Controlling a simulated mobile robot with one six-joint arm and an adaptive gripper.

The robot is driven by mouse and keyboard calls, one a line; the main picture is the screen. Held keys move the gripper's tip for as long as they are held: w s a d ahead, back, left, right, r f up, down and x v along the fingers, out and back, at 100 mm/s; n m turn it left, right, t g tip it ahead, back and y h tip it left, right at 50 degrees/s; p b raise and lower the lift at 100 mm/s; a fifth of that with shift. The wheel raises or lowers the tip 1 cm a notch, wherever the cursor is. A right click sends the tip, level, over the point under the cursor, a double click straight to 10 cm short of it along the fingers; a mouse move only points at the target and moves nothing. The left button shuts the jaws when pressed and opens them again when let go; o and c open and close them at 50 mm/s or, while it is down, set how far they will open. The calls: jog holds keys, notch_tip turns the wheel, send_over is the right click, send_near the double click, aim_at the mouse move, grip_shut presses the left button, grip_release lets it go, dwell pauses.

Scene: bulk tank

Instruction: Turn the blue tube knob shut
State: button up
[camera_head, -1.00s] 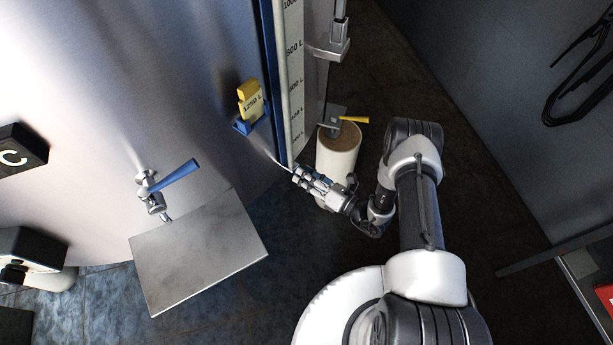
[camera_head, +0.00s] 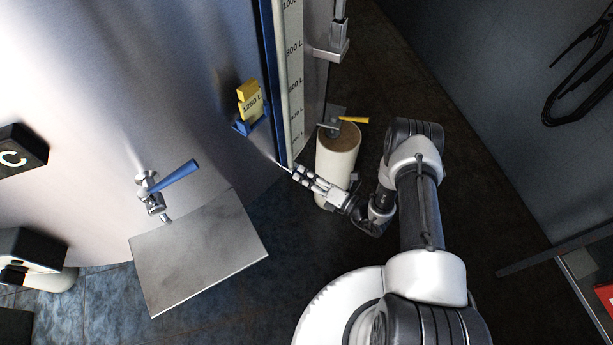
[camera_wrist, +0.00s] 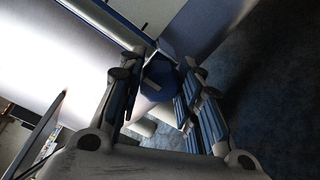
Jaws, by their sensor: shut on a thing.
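The blue tube knob (camera_wrist: 158,80) shows in the wrist view as a round blue piece with a pale bar across its face, between my two fingers. My gripper (camera_wrist: 161,72) is shut on it, with one finger on each side. In the head view my gripper (camera_head: 291,171) is at the lower end of the sight tube (camera_head: 294,90), beside the blue strip on the tank. The knob itself cannot be made out there.
A cream cylinder (camera_head: 337,158) with a yellow-handled valve (camera_head: 352,120) stands close behind my gripper. A yellow marker (camera_head: 250,103) sits on the tank. A blue-handled tap (camera_head: 173,177) and metal plate (camera_head: 198,252) are at left.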

jog(key=o, duration=1)
jog(key=shift+o, duration=0.2)
jog(key=v, duration=1.2)
